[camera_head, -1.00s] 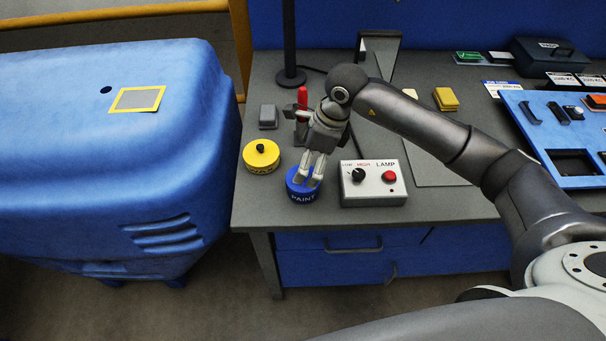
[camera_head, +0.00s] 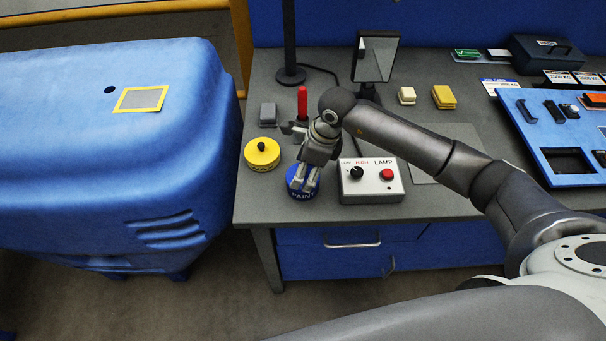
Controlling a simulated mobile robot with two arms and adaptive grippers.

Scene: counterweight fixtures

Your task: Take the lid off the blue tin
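The blue tin (camera_head: 293,191), marked PAINT, stands upright near the front edge of the grey bench. My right gripper (camera_head: 303,188) comes down from above with its fingers over the tin's top. The fingers hide most of the lid and whatever handle it has. A gap shows between the fingers, but I cannot tell whether they are closed on a knob. The lid looks seated on the tin. My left gripper is out of view.
A yellow tin (camera_head: 262,160) with a black knob stands left of the blue tin. A lamp control box (camera_head: 371,190) is close on its right. Behind are a red-handled tool (camera_head: 302,103), a grey block (camera_head: 268,114) and a mirror (camera_head: 375,58).

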